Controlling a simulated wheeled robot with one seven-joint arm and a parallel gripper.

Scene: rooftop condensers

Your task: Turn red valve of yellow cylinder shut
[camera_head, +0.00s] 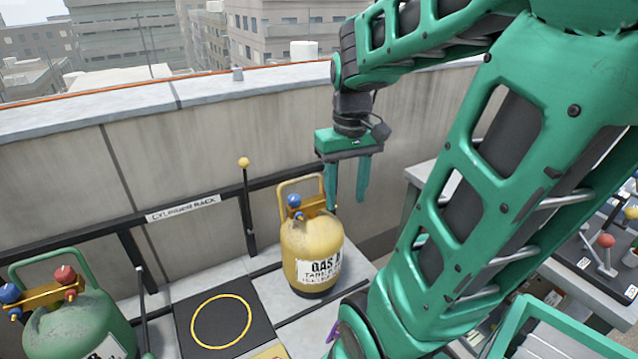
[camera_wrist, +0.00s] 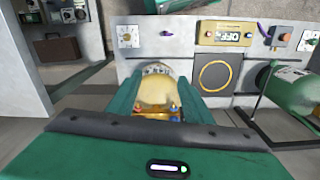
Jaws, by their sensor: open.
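The yellow cylinder (camera_head: 312,250) stands upright on a pale pad near the wall, with black lettering and a pale handle. Its blue knob (camera_head: 294,201) shows at the upper left of its brass fitting. The red valve is hidden behind my finger in the head view; in the wrist view a small reddish knob (camera_wrist: 145,108) shows at the left of the fitting. My gripper (camera_head: 346,204) points down, open and empty, at the cylinder's upper right. In the wrist view the cylinder top (camera_wrist: 156,92) lies between my two fingers. Contact with the valve cannot be told.
A green cylinder (camera_head: 78,325) with red and blue knobs stands at the lower left. A yellow ring on a dark pad (camera_head: 222,320) is empty. A post with a yellow ball (camera_head: 244,163) and the rack rail are behind. A bench (camera_head: 590,275) stands at right.

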